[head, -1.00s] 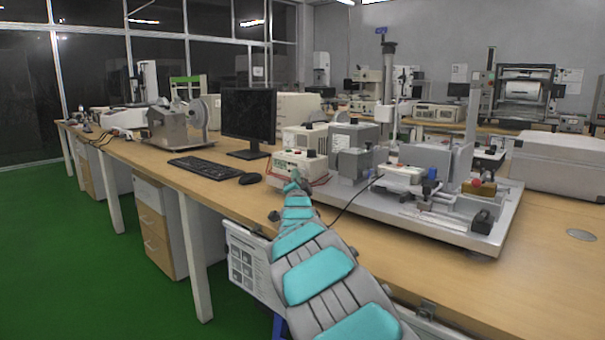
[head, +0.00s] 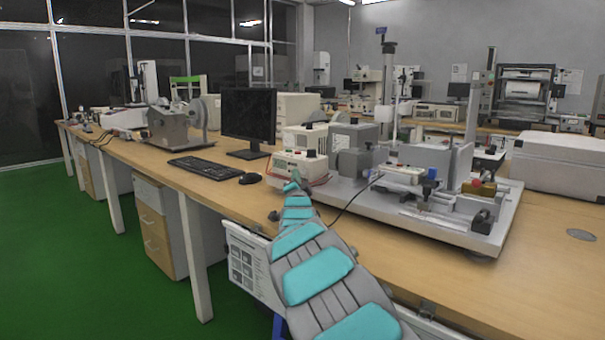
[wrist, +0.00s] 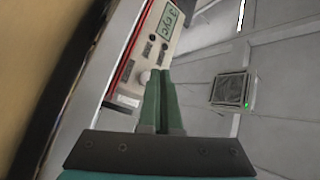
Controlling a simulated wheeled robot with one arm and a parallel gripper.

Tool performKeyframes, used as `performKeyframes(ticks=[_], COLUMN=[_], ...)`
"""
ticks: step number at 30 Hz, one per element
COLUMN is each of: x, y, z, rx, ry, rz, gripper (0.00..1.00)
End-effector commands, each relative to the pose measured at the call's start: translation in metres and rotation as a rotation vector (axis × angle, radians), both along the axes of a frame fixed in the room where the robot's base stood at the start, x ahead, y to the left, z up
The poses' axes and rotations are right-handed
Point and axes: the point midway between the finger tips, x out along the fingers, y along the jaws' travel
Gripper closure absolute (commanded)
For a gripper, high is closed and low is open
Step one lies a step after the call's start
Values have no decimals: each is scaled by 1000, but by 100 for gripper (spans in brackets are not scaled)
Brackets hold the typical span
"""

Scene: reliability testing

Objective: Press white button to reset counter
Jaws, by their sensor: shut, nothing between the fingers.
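The counter is a cream box (head: 300,167) on the bench, left of the metal test rig. In the wrist view its panel shows a lit display (wrist: 168,18) reading about "3 cyc", with small dark controls (wrist: 147,49) below. A round white button (wrist: 145,77) sits on the panel, just left of my fingertips. My gripper (wrist: 160,72) is shut and empty, its green fingers together and pointing at the panel. I cannot tell whether the tips touch it. In the head view my gripper (head: 291,186) is at the box's front, its fingertips hard to make out.
The test rig's metal base plate (head: 440,232) stands right of the box, and a black cable (head: 350,203) runs in front of it. A mouse (head: 250,178), keyboard (head: 205,167) and monitor (head: 248,118) stand to the left. The bench's front right is mostly clear.

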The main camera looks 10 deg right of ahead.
Motion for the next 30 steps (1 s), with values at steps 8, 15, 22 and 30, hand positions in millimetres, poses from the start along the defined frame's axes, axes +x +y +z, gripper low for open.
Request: performKeyframes(ticks=[8,15,22,30], x=[0,3,5,5], y=[0,-4,-7,-7], z=[0,-2,0,0], rx=[0,0,0,0], ry=[0,0,1,1], rz=[0,0,-1,-1], gripper=[100,100,100,100])
